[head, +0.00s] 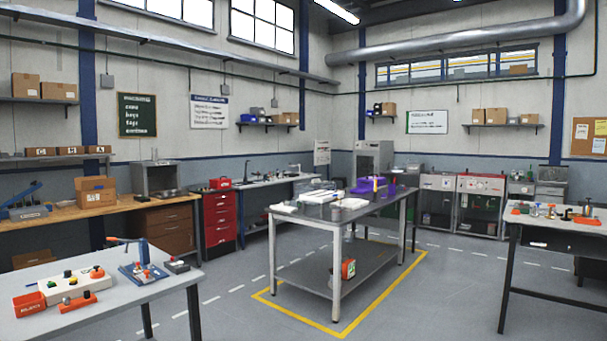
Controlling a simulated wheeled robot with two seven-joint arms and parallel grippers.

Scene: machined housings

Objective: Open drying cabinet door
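Cabinets stand along the far wall, and I cannot tell for certain which one is the drying cabinet. A tall grey cabinet (373,157) stands behind the middle table, its lower part hidden by that table. To its right are two low cabinets with window-like fronts, one grey (437,183) and one with red trim (480,186). Their doors look shut, but they are too small to be sure. A grey box-shaped unit with a dark opening (158,178) sits on the left bench. Neither of my grippers is in view.
A metal table (300,216) with purple items and trays stands mid-room inside a yellow floor outline (345,331). A workbench with tools (170,302) is at front left, another table (520,219) at right. Open floor (455,290) lies between the middle and right tables.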

